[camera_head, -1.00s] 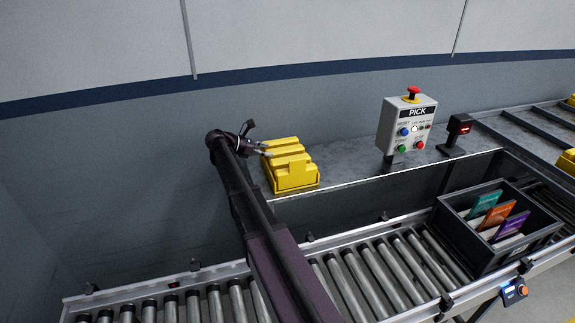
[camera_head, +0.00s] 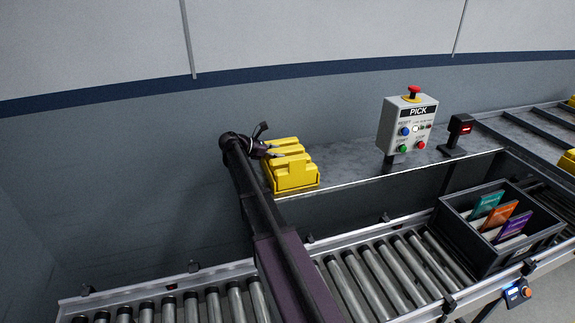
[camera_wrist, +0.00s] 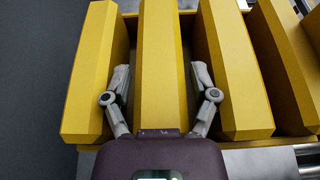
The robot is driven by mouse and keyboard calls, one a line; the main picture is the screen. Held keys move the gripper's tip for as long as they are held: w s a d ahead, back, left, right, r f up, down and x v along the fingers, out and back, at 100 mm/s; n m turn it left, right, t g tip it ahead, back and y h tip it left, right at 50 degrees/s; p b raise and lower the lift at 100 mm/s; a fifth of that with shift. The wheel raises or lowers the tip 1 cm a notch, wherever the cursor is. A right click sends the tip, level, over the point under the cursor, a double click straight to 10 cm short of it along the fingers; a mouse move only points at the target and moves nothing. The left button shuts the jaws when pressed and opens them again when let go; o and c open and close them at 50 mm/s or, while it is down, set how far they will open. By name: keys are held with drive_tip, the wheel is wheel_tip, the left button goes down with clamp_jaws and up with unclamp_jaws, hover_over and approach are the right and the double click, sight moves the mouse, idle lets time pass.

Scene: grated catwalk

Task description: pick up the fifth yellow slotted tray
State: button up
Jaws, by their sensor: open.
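Several yellow slotted trays (camera_head: 291,174) stand in a close row on the left end of the grey shelf. In the wrist view they are upright yellow slabs side by side. My gripper (camera_wrist: 160,82) is open, with one finger on each side of a yellow slotted tray (camera_wrist: 158,60). The fingers sit in the gaps between it and its neighbours, a left tray (camera_wrist: 95,70) and a right tray (camera_wrist: 235,70). I cannot tell whether the fingertips touch it.
A control box (camera_head: 407,126) marked PICK and a small red-lit scanner (camera_head: 457,133) stand farther right on the shelf (camera_head: 350,172). A roller conveyor (camera_head: 375,273) runs in front, carrying a black crate (camera_head: 480,243) with coloured folders. A wall rises behind.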

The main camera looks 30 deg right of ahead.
sight(280, 150)
clamp_jaws()
drive_tip(key=shift+r, duration=0.1)
wheel_tip(280, 150, up, 3)
drive_tip(key=p, duration=0.2)
drive_tip(key=shift+f+p, duration=0.2)
drive_tip(key=shift+p, duration=0.2)
drive_tip(key=shift+s+d+r+p, duration=0.25)
drive_tip(key=shift+s+r+p, duration=0.15)
drive_tip(key=shift+r+p, duration=0.15)
drive_tip(key=s+d+r+p, duration=0.1)
drive_tip(key=s+d, duration=0.8)
drive_tip(key=s, duration=0.2)
drive_tip(key=shift+s+d, duration=0.3)
